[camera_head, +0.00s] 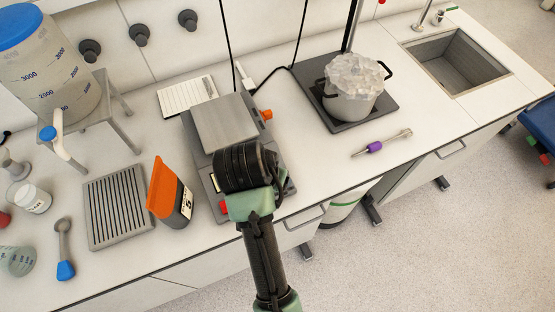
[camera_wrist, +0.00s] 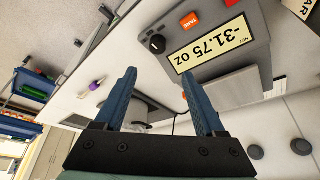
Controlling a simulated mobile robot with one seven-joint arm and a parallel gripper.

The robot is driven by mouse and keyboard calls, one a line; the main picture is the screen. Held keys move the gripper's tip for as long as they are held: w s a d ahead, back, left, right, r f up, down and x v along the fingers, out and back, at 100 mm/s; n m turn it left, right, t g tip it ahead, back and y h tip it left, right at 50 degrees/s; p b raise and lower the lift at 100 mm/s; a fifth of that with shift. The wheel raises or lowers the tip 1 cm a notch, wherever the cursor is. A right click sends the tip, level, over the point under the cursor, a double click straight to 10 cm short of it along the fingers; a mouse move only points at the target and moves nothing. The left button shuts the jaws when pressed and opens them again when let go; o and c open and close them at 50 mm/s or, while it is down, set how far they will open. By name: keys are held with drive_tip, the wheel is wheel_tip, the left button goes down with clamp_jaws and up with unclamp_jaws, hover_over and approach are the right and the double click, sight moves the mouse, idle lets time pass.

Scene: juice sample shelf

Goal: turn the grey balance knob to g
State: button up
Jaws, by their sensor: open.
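The balance (camera_head: 222,122) stands on the bench with a flat metal pan; my arm covers much of its front in the head view. In the wrist view, its display (camera_wrist: 212,48) appears upside down and reads -31.75 oz NET. The dark grey knob (camera_wrist: 156,44) sits beside the display, near the orange TARE button (camera_wrist: 189,20). My gripper (camera_wrist: 158,76) is open and empty. Its blue fingertips point toward the balance front, apart from the knob. In the head view my fingers are hidden behind my wrist.
An orange-and-black bin (camera_head: 169,193) stands close left of the balance, beside a ribbed grey tray (camera_head: 116,207). A pot of ice (camera_head: 353,88) rests on a dark plate at right. A purple-gripped tool (camera_head: 376,146) lies near the bench edge. Bench between balance and plate is mostly clear.

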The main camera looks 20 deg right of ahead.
drive_tip(key=x, duration=0.4)
drive_tip(key=p+x, duration=0.1)
drive_tip(key=x, duration=0.7)
drive_tip(key=shift+s+f, duration=0.25)
drive_tip(key=shift+f, duration=0.1)
clamp_jaws()
